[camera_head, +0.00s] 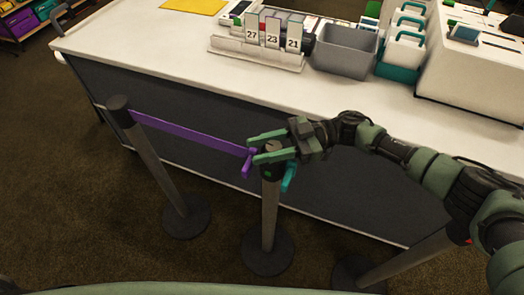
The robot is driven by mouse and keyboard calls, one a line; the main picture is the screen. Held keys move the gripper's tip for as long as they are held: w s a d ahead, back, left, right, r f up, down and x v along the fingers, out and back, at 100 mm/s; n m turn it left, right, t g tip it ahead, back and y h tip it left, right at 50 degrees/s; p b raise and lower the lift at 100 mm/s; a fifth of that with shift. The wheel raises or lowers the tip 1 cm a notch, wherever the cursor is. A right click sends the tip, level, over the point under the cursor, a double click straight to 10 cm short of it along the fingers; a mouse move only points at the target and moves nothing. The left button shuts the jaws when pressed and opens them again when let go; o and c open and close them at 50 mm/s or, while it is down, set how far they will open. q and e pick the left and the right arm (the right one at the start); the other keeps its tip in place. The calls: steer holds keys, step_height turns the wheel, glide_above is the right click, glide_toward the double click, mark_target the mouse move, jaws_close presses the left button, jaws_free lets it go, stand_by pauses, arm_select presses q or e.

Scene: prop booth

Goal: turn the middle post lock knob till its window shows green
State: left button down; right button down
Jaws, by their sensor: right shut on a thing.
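The middle post (269,215) stands upright on a round dark base. Its lock knob (273,146) is a small grey-brown disc on top, partly hidden by my gripper. My right gripper (260,148) comes in from the right and is shut on the knob, with one green finger on the far side and one on the near side. A small green patch, apparently the window (267,174), shows on the dark post head below the near finger. My left gripper is out of view.
A purple belt (190,132) runs from the left post (155,160) to the middle post. A teal piece (289,177) sticks out at the middle post's right. Another post (405,262) stands lower right, partly hidden. The white counter (160,55) with number cards and a grey bin (345,52) lies behind.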

stand_by(0.4)
steer(key=c, duration=0.9)
jaws_free()
steer(key=shift+a, duration=0.1)
steer(key=shift+c, duration=0.2)
steer(key=b+v, duration=0.2)
steer(key=v, duration=0.5)
steer(key=shift+w+d, duration=0.15)
steer(key=shift+d, duration=0.2)
steer(key=shift+r, duration=0.15)
